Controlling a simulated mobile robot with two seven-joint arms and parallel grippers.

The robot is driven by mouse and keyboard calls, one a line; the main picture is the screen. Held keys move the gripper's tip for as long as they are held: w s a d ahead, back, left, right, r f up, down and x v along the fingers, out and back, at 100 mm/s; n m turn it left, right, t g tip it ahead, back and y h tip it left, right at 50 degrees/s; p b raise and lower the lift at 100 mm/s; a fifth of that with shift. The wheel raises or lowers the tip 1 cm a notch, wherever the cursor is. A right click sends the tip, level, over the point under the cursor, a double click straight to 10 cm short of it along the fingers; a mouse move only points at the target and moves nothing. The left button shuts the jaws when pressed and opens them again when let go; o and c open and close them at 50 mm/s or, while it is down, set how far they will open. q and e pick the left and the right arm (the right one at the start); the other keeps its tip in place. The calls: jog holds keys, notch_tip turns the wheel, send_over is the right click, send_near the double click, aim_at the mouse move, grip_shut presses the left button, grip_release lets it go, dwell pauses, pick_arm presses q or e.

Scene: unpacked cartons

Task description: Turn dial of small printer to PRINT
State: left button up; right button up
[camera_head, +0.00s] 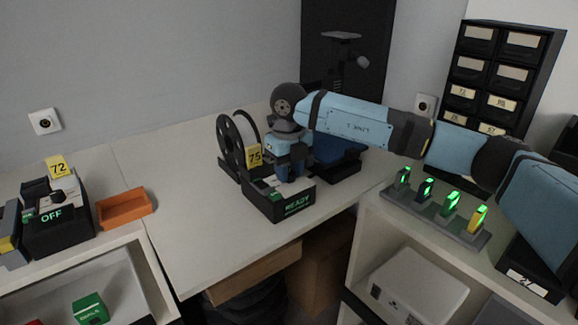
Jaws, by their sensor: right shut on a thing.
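The small printer appears to be the low black unit (262,207) with a grey top and a green READY display, standing on the white corner table. A yellow tag 75 stands at its back left. My right arm reaches in from the right, and my right gripper (291,177) points down onto the printer's top. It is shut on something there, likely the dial. The gripper hides the dial, so its setting cannot be read. My left gripper is not in view.
A black spool (231,146) stands behind the printer, and a dark blue tray (338,160) lies to its right. At left are a unit (56,226) showing OFF with tag 72 and an orange bin (123,209). A rack (437,220) with green lights stands at right.

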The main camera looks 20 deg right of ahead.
jog(key=shift+r+m, duration=0.15)
jog(key=shift+m, duration=0.75)
jog(key=m+p, duration=0.1)
jog(key=m, duration=0.1)
jog(key=shift+m, duration=0.3)
jog(key=m+p, duration=0.1)
jog(key=m, duration=0.1)
jog(key=shift+m, duration=0.4)
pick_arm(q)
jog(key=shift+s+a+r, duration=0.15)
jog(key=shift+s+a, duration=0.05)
pick_arm(e)
jog(key=shift+m, duration=0.5)
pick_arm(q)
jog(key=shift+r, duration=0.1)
pick_arm(e)
jog(key=o, duration=0.9)
